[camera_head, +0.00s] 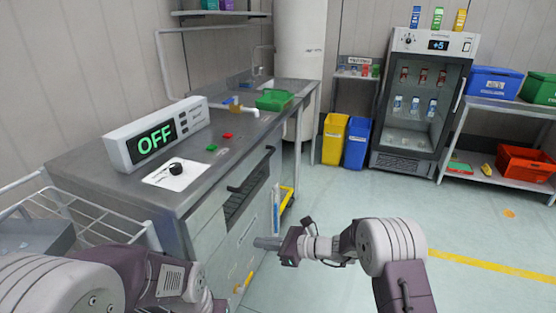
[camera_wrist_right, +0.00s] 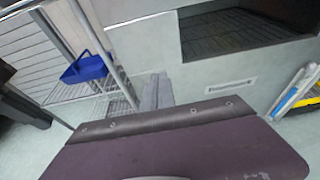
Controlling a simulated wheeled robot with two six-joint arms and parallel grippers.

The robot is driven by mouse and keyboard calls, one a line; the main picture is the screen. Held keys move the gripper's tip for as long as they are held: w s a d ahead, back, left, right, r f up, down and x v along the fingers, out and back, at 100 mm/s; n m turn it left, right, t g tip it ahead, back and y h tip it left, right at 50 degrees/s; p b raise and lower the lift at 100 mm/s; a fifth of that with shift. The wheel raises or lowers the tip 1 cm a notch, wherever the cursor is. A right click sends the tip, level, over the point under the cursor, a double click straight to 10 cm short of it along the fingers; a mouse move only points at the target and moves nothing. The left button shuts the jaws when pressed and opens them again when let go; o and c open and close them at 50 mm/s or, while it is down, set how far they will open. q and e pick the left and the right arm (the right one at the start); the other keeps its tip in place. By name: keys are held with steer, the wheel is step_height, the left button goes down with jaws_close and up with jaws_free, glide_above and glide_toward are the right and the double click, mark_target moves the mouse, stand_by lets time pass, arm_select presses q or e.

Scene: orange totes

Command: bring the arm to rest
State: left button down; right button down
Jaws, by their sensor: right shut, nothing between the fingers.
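My right arm comes in from the lower right in the head view. Its gripper (camera_head: 267,243) is shut and empty, held in the air in front of the counter's drawers and pointing left. In the right wrist view the gripper's grey fingers (camera_wrist_right: 157,93) lie together, with nothing between them. My left arm shows at the lower left in the head view, folded close to me. Its gripper is not in view.
A steel counter (camera_head: 95,158) with an OFF display box (camera_head: 157,137) stands at left, close to the right gripper. A white wire rack (camera_head: 85,215) stands beside my left arm. A glass-door fridge (camera_head: 420,105) and yellow and blue bins stand at the back.

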step_height(320, 180, up, 8)
steer(key=d+n, duration=0.1)
steer(key=n, duration=0.1)
steer(key=s+d+f+n+g+h, duration=0.25)
steer(key=s+d+n, duration=0.2)
steer(key=s, duration=0.65)
steer(key=s+d+f+n+g+h, duration=0.1)
steer(key=s+d+f+n+h, duration=0.5)
steer(key=d, duration=0.4)
steer(key=s+d+f+n+h, duration=0.3)
steer(key=s+d+n+h, duration=0.2)
steer(key=s+d+n, duration=0.5)
step_height(320, 180, up, 21)
steer(key=w+m+p, duration=0.1)
steer(key=w+p, duration=0.1)
steer(key=p, duration=1.9)
steer(key=shift+w+d, duration=0.2)
steer(key=shift+w, duration=0.15)
